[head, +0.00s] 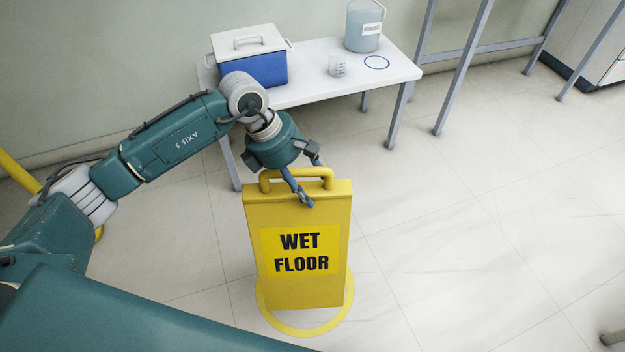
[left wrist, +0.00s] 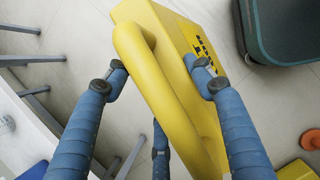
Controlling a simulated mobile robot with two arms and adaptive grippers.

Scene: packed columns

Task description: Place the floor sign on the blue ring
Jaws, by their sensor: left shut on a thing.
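The floor sign (head: 298,250) is a yellow folding board reading "WET FLOOR", with a loop handle (head: 297,174) on top. My left gripper (head: 311,182) is shut on the sign at this handle. In the left wrist view my left gripper (left wrist: 155,85) has its blue fingers on both sides of the yellow handle (left wrist: 160,90). The sign looks upright over a yellow ring (head: 347,296) on the floor; whether its foot touches the floor cannot be told. My right gripper is not in view.
The white table (head: 310,92) bears a blue cooler with white lid (head: 250,58), a beaker (head: 337,66) and a labelled jug (head: 362,28). Grey metal legs (head: 462,70) stand beyond. The floor (head: 470,230) to the right is clear. A yellow pole (head: 18,172) shows at left.

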